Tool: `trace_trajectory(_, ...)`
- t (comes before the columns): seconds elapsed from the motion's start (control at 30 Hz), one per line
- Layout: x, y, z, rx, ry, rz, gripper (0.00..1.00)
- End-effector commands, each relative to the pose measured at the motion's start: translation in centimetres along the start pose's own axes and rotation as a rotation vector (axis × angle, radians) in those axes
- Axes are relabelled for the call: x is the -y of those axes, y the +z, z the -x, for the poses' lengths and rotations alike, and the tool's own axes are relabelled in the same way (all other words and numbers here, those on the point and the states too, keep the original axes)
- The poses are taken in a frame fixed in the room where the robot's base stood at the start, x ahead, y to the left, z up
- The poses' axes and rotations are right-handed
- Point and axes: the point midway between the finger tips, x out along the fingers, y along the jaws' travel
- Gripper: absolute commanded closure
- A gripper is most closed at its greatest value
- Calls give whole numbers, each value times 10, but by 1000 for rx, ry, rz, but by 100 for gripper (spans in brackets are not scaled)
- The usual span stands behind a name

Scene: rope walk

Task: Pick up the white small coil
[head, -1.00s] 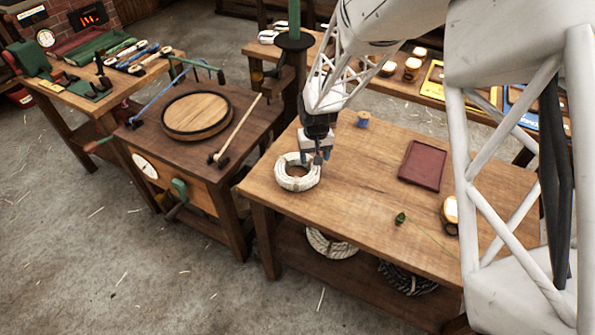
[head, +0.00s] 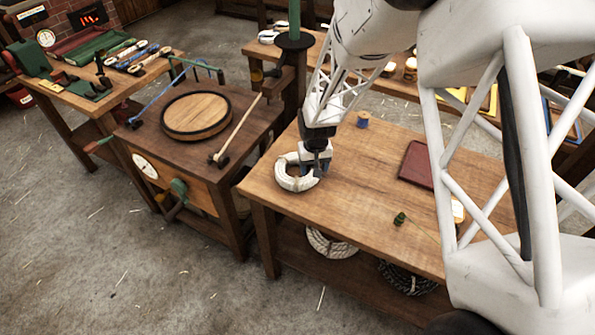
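The white small coil (head: 284,179) lies flat near the left end of the wooden bench (head: 345,225), with its round hole facing up. My gripper (head: 318,171) points down at the coil's right side and covers that part of the ring. The fingertips are at the height of the rope there. Whether the fingers touch or close on the rope is too small and too hidden to tell.
A blue spool (head: 362,120) stands behind my gripper. A dark red tray (head: 416,164) and a small green item (head: 400,218) lie to the right. Larger coils (head: 331,244) sit on the shelf below. A scale with a round wooden platter (head: 196,115) stands left.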

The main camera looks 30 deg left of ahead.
Motion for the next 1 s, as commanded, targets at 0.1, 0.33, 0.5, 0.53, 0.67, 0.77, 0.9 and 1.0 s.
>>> trace_trajectory(0.1,0,0,0,0,0,0,36)
trace_trajectory(0.33,0,0,0,0,0,0,71)
trace_trajectory(0.5,0,0,0,0,0,0,97)
trace_trajectory(0.53,0,0,0,0,0,0,100)
trace_trajectory(0.67,0,0,0,-1,0,0,100)
trace_trajectory(0.77,0,0,1,-1,0,0,100)
trace_trajectory(0.9,0,0,2,-1,0,0,100)
trace_trajectory(1.0,0,0,6,-1,0,0,100)
